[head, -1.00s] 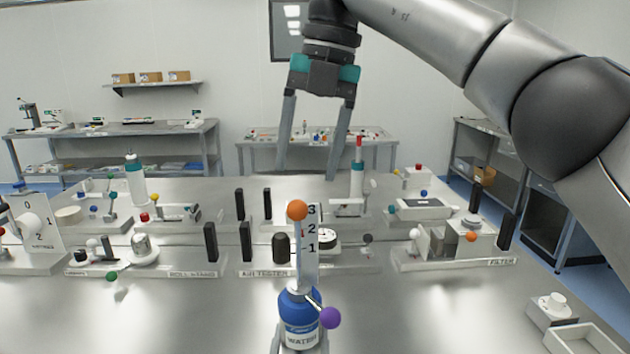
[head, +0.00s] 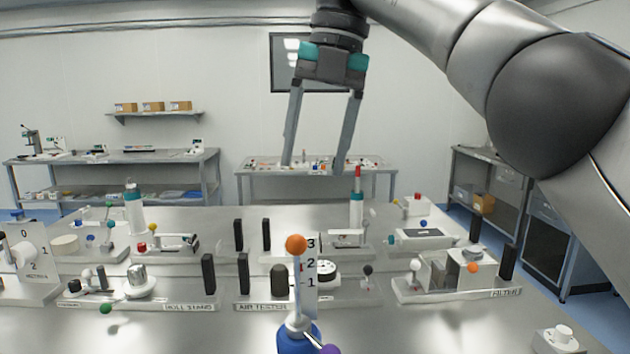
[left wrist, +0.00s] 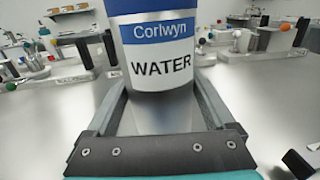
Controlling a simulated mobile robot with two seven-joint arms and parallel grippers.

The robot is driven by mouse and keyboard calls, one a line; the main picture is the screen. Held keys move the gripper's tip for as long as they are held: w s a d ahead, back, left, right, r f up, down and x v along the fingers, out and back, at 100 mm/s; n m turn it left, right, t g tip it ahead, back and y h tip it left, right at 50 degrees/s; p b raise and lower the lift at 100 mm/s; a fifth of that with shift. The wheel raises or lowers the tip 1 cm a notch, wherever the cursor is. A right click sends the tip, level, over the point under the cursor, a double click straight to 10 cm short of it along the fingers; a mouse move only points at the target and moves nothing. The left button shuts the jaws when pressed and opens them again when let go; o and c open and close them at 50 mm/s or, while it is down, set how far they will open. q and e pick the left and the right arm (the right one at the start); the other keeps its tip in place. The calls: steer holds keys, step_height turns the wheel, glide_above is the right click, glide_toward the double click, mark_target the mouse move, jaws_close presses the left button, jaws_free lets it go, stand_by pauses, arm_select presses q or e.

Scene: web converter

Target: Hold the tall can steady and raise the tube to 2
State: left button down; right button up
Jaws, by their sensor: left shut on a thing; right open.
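The tall can is blue (head: 290,343), upright, at the bottom centre of the head view, its lower part cut off. In the left wrist view its white label (left wrist: 160,65) reads Corlwyn WATER. A thin pale tube (head: 297,285) rises from its top and ends in an orange ball (head: 297,244). Behind the tube a pale scale (head: 310,290) shows 1, 2 and 3; the ball looks about level with 3. A purple ball (head: 330,350) sits on a lever at the neck. My left gripper (left wrist: 155,100) is shut around the can. My right gripper (head: 313,168) is open and empty, above the orange ball.
Behind the can stand several bench fixtures, including the roll stand (head: 190,306), the air tester (head: 262,306) and the filter (head: 505,292). Black posts (head: 208,273) stand upright among them.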

arm_select(q)
steer(key=shift+s+f+p, duration=0.15)
steer(key=shift+f+p, duration=0.15)
steer(key=shift+p, duration=0.1)
stand_by(0.4)
steer(key=shift+c, duration=0.2)
jaws_free()
steer(key=shift+o, duration=0.2)
steer(key=shift+r, duration=0.15)
steer(key=s+a, duration=0.1)
steer(key=s, duration=1)
steer(key=shift+s, duration=0.4)
steer(key=shift+a, duration=0.1)
